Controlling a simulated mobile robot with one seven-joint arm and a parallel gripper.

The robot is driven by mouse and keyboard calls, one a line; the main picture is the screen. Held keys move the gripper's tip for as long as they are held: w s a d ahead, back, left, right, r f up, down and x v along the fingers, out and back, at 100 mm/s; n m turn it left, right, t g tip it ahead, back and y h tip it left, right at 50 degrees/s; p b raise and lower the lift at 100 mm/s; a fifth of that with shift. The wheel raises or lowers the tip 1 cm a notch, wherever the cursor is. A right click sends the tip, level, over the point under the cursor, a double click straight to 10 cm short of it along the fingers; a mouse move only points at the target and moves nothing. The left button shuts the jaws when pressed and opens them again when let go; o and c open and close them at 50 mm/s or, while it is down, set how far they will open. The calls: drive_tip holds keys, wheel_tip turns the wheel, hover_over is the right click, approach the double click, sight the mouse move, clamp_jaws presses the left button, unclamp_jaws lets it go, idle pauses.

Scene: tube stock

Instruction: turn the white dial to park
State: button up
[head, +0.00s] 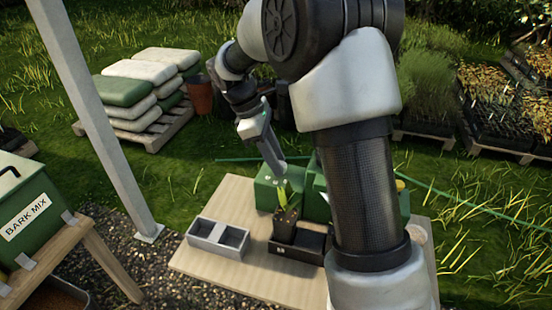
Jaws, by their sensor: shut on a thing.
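No white dial shows clearly. My gripper (281,172) points down over the table, in front of the green boxes. It is shut, and its tip meets the top leaves of a potted seedling (286,222). The seedling's dark pot is at the black tray (312,243); I cannot tell whether it rests in it or hangs just above. The fingertips are too small to see in detail.
A grey two-cell tray (217,238) sits left on the wooden table (205,262). Green boxes (266,190) stand at the back. A post (95,110) and a bark mix bin (30,215) stand left. Stacked bags (140,95) lie behind. My arm hides much of the table's right side.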

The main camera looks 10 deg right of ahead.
drive_tip(key=shift+r+p, duration=0.15)
drive_tip(key=shift+p, duration=0.25)
drive_tip(key=m+p, duration=0.1)
drive_tip(key=m+g+p, duration=0.1)
drive_tip(key=m+p, duration=0.1)
drive_tip(key=shift+w+r+y, duration=0.15)
drive_tip(key=shift+y, duration=0.15)
drive_tip(key=m+g+p, duration=0.1)
drive_tip(key=m+p, duration=0.1)
drive_tip(key=shift+d+m+y+p, duration=0.1)
drive_tip(key=shift+m+y+p, duration=0.2)
drive_tip(key=shift+p, duration=0.05)
drive_tip(key=shift+w+d+f+m+y+p, duration=0.1)
drive_tip(key=shift+m+y+p, duration=0.2)
drive_tip(key=shift+m+p, duration=0.35)
drive_tip(key=shift+w+f+m+y+p, duration=0.1)
drive_tip(key=shift+m+y+p, duration=0.2)
drive_tip(key=shift+m, duration=0.55)
drive_tip(key=shift+g, duration=0.3)
drive_tip(key=o, duration=1)
drive_tip(key=shift+o, duration=0.2)
drive_tip(key=shift+f, duration=0.1)
